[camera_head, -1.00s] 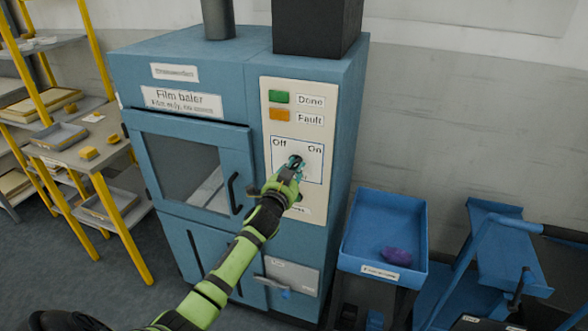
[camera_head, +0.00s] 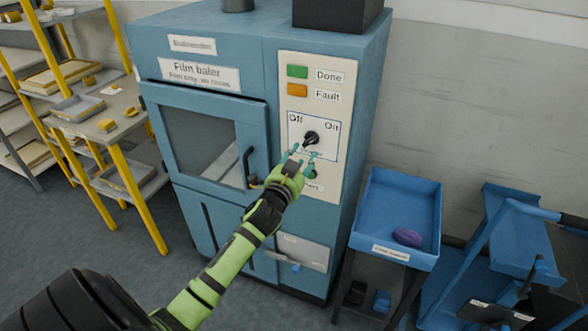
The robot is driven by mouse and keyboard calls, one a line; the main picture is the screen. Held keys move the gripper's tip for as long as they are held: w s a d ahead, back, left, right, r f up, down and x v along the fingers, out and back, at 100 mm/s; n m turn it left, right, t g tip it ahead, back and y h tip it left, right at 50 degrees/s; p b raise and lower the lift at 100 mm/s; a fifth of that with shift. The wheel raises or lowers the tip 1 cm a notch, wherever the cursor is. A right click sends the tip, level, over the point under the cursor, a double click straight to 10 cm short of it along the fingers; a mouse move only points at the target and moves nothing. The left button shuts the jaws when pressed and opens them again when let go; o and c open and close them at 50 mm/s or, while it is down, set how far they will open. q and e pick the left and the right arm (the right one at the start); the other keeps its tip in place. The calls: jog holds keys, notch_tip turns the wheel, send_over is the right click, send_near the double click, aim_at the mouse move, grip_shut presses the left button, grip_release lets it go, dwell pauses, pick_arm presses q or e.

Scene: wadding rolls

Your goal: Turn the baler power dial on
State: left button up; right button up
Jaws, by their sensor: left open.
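The blue film baler (camera_head: 217,120) stands ahead with a pale control panel on its right side. The black power dial (camera_head: 311,137) sits on the panel between the labels Off and On. Its pointer seems to lean toward On, but it is small and I cannot be sure. My left gripper (camera_head: 301,154) is open and empty, just below and left of the dial, with its teal fingertips apart from it. A green button (camera_head: 312,174) shows below the dial, partly behind the gripper. My right gripper is not in view.
A green Done lamp (camera_head: 297,71) and an orange Fault lamp (camera_head: 297,90) sit above the dial. The baler's door handle (camera_head: 248,166) is left of my gripper. A blue tray (camera_head: 372,232) with a purple item (camera_head: 408,237) stands right, beside a blue cart (camera_head: 520,240). Shelves stand left.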

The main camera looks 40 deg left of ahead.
pick_arm(q)
jog(key=v, duration=0.5)
jog(key=shift+s+d, duration=0.1)
jog(key=shift+s, duration=0.25)
jog(key=s+d+f+n+g+h, duration=0.1)
jog(key=s+d+f+g, duration=0.2)
jog(key=f, duration=0.8)
jog(key=s+f+g, duration=0.2)
jog(key=s+f, duration=0.2)
jog(key=f, duration=0.8)
jog(key=s+d+f+n+g+h, duration=0.1)
jog(key=s+d+f+g, duration=0.2)
jog(key=f, duration=0.8)
jog(key=s+d+f+n+g+h, duration=0.1)
jog(key=s+d+f+g, duration=0.25)
jog(key=s+f, duration=1)
jog(key=s+d+f+g, duration=0.2)
jog(key=s+f, duration=0.1)
jog(key=s, duration=0.8)
jog(key=s+d+f+n+g+h, duration=0.1)
jog(key=s+d+f+g, duration=0.1)
jog(key=s, duration=0.9)
notch_tip(320, 180, down, 2)
jog(key=shift+s+d+f+g, duration=0.1)
jog(key=shift+s+d+g, duration=0.05)
jog(key=shift+d+g, duration=0.35)
jog(key=shift+a, duration=0.1)
